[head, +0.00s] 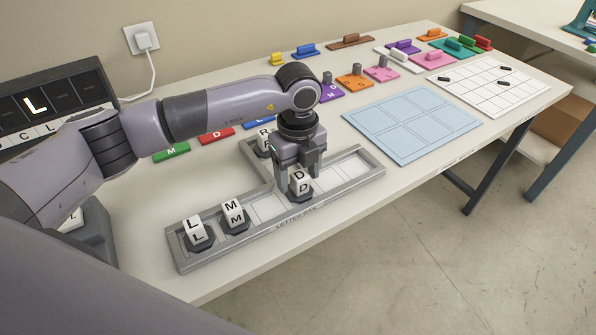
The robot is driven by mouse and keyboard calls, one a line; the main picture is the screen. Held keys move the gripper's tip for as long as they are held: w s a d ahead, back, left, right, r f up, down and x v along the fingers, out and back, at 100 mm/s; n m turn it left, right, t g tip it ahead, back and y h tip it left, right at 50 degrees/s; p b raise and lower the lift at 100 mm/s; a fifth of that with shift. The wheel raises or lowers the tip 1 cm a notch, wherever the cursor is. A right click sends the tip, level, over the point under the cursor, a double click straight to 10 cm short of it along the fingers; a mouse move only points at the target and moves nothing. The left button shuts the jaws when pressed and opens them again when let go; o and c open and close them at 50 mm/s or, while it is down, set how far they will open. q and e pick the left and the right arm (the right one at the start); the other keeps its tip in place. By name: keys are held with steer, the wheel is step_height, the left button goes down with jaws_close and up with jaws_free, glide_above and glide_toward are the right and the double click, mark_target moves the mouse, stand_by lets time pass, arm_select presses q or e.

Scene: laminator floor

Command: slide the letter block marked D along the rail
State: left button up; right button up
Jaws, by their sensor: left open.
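The white letter block marked D (301,184) stands upright on a dark base in the grey rail (215,252), near the middle of its front run. My left gripper (295,185) points down over block D, its fingers at the block's upper part. The fingers are apart; whether they touch the block I cannot tell. Blocks L (197,232) and M (234,214) stand in the rail to the left. Block R (265,142) stands in the rail's rear branch, partly hidden by my left gripper. My right gripper is not in view.
Light slots lie free in the rail either side of D. A blue gridded mat (412,122) and a white gridded board (505,85) lie to the right. Coloured letter pieces, such as a red one (216,136), lie behind. A dark display (45,105) shows L at left.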

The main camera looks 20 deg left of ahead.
mark_target(298, 173)
arm_select(q)
steer(key=shift+r, duration=0.1)
step_height(298, 173, up, 7)
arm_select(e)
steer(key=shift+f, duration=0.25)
arm_select(q)
steer(key=shift+c, duration=0.4)
